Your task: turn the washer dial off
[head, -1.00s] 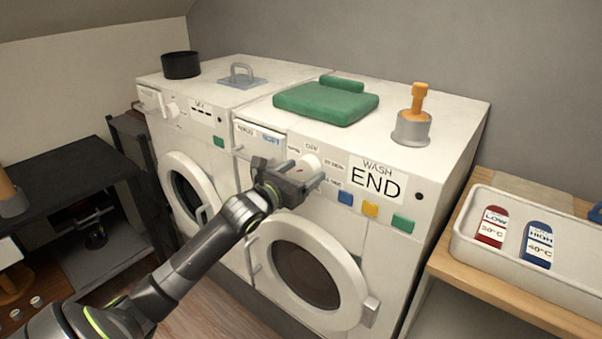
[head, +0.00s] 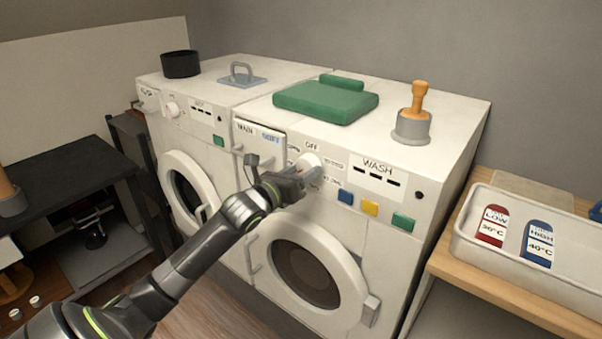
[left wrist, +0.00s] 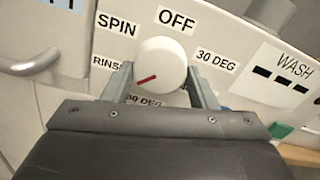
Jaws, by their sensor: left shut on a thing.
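The washer dial (head: 309,161) is a round white knob with a red mark on the front panel of the nearer washer (head: 455,125). In the left wrist view the dial (left wrist: 160,62) has OFF above it, SPIN and RINSE at left, 30 DEG at right and a partly hidden DEG label below. The red mark points to the lower left, away from OFF. My left gripper (head: 303,175) is shut on the dial, one finger on each side, as the left wrist view also shows (left wrist: 161,82). The WASH display (head: 376,178) shows three dashes. My right gripper is not in view.
A drawer front (head: 260,139) juts out left of the dial. Blue, yellow and green buttons (head: 370,209) sit right of it. The round door (head: 305,270) is below. A green folded cloth (head: 326,101) lies on top. A white tray (head: 575,267) stands on the right bench.

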